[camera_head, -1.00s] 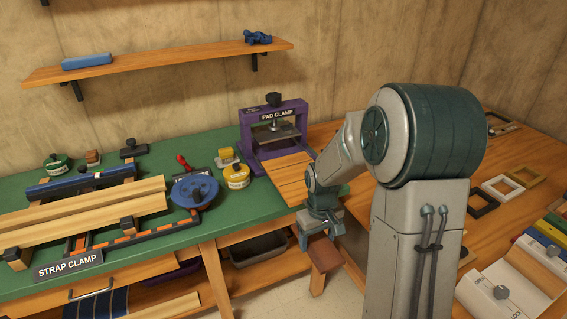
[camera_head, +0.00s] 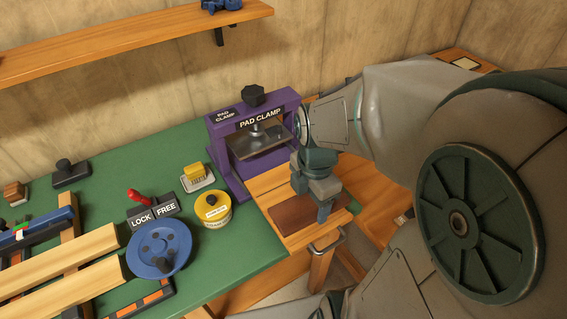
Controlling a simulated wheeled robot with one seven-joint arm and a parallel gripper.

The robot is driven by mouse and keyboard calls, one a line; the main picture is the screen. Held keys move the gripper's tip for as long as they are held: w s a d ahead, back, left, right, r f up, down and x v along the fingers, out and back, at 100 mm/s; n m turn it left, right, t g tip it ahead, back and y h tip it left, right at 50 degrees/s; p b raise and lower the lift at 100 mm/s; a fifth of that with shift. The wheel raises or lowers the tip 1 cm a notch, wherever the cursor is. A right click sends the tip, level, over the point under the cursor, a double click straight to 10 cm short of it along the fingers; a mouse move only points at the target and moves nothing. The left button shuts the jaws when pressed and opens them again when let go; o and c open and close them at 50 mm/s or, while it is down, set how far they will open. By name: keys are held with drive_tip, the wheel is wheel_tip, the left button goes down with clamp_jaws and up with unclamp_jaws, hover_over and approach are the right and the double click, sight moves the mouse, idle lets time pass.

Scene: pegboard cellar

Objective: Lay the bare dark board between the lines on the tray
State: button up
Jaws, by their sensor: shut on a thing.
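The bare dark board (camera_head: 290,217) is a flat reddish-brown piece at the front part of the tray. The tray (camera_head: 268,188) is pale wood and lies in front of the purple pad clamp (camera_head: 212,150). My gripper (camera_head: 324,212) is shut on the board near its right end, pointing down. The board lies roughly flat over the tray; I cannot tell whether it touches the tray or hangs just above it. The lines on the tray are hard to make out here, and my gripper and the board hide part of its surface.
A yellow round tin (camera_head: 212,212) and a yellow block on a dish (camera_head: 196,177) stand left of the tray. A blue handwheel (camera_head: 158,250) and a lock/free lever (camera_head: 150,215) are further left. A metal handle (camera_head: 328,243) sits at the tray's front. My arm fills the right.

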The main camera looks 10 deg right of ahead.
drive_tip(key=shift+w+a+f+n, duration=0.15)
drive_tip(key=shift+w+n, duration=0.15)
drive_tip(key=shift+w, duration=0.2)
drive_tip(key=w+f, duration=0.2)
drive_tip(key=w, duration=0.1)
drive_tip(key=w+f, duration=0.2)
drive_tip(key=w, duration=0.2)
drive_tip(key=w+f, duration=0.2)
drive_tip(key=w, duration=0.1)
drive_tip(key=shift+w+a+f, duration=0.1)
drive_tip(key=shift+w+f, duration=0.15)
drive_tip(key=shift+w, duration=0.15)
drive_tip(key=shift+f, duration=2)
drive_tip(key=shift+f, duration=0.25)
drive_tip(key=o, duration=1.1)
drive_tip(key=shift+c, duration=0.2)
drive_tip(key=shift+r, duration=0.15)
